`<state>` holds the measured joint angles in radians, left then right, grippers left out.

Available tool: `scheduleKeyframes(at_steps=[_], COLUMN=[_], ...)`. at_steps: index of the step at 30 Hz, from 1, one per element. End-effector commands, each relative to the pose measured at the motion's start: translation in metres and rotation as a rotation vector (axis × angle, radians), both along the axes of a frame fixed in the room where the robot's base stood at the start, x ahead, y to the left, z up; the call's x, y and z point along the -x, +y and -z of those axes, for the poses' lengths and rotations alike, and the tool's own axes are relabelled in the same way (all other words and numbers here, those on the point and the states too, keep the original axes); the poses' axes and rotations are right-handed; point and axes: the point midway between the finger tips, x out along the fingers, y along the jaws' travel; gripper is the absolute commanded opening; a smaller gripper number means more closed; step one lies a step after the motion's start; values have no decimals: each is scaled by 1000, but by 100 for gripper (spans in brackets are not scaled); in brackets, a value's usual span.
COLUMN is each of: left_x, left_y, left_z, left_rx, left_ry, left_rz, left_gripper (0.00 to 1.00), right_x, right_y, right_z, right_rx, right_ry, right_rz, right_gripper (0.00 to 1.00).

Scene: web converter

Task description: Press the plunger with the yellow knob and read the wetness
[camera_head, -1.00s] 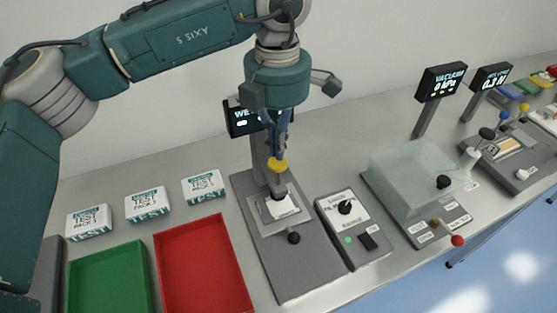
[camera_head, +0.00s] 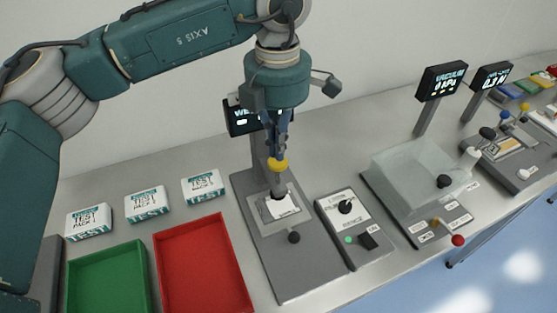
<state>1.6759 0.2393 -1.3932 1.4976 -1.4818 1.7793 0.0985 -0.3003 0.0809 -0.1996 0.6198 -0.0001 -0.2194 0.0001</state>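The yellow knob (camera_head: 278,164) tops the upright plunger of the wetness tester (camera_head: 246,211), above a white sample (camera_head: 284,206) on its plate. My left gripper (camera_head: 277,150) points straight down onto the knob from above. Its fingers look close together, with their tips at the knob's top; whether they press or grip it is too small to tell. The tester's display (camera_head: 240,117) stands behind, mostly hidden by my gripper, with only the start of its text showing. My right gripper is not in view.
A control box (camera_head: 345,211) with a black dial stands right of the tester. Further right is a clear-covered vacuum station (camera_head: 415,175). A red tray (camera_head: 201,262), a green tray (camera_head: 108,278) and three test packs (camera_head: 147,204) are at left.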

Motion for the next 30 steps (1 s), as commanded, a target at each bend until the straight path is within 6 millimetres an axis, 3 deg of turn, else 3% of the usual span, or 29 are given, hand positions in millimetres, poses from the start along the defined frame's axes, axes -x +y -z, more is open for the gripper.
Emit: scheduleKeyframes(at_steps=[30], left_x=[0], left_y=[0], left_z=[44], left_rx=[-1], left_ry=[1], left_rz=[0], left_gripper=[0], right_x=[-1], right_y=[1], right_z=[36], right_rx=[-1], right_ry=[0], right_rz=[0], right_gripper=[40])
